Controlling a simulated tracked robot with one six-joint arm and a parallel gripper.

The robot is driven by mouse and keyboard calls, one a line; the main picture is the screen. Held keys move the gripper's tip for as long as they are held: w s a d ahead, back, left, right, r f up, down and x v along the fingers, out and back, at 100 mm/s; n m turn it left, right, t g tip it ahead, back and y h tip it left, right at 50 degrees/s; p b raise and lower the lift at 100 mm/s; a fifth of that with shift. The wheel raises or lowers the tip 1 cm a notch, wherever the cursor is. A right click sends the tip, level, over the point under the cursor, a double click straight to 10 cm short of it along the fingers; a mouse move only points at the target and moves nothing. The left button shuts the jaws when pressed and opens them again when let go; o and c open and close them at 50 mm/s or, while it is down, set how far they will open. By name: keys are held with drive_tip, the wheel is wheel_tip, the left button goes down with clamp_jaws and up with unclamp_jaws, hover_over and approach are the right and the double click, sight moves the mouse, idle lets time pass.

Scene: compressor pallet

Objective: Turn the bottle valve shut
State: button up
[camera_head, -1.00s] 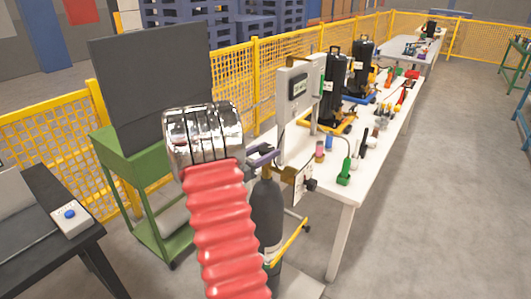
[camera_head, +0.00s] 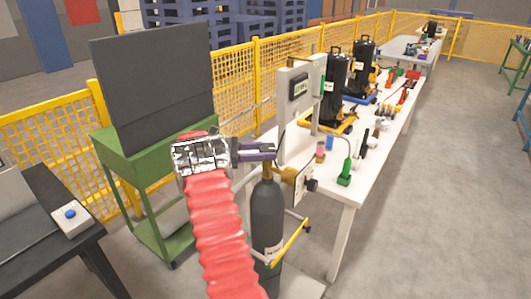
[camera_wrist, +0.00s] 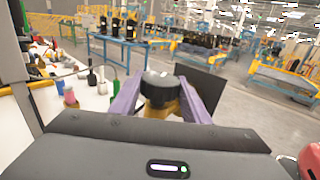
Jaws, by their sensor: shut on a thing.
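The gas bottle (camera_head: 268,212) is dark grey and stands upright on a trolley beside the white table. Its brass valve (camera_head: 267,171) is at the top. In the wrist view the valve's round black handwheel (camera_wrist: 160,88) sits between the two purple fingers of my gripper (camera_wrist: 162,98), with brass below it. My gripper (camera_head: 268,152) is shut on the handwheel from the left in the head view. Its fingers partly hide the handwheel there.
A grey panel box (camera_head: 299,95) stands on a post right behind the bottle. A yellow trolley bar (camera_head: 290,243) is at the bottle's lower right. The white table (camera_head: 345,186) holds several tools and two black compressors. A green cart (camera_head: 150,160) stands left, and a yellow mesh fence (camera_head: 235,75) runs behind.

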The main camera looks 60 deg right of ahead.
drive_tip(key=shift+d+m+g+y, duration=0.15)
drive_tip(key=shift+m+g+y, duration=0.25)
drive_tip(key=shift+m+y, duration=0.35)
drive_tip(key=shift+r+m+g+y, duration=0.1)
drive_tip(key=shift+m+g+y, duration=0.2)
drive_tip(key=shift+y, duration=0.35)
drive_tip(key=o, duration=1)
drive_tip(key=shift+o, duration=0.2)
drive_tip(key=shift+w, duration=0.1)
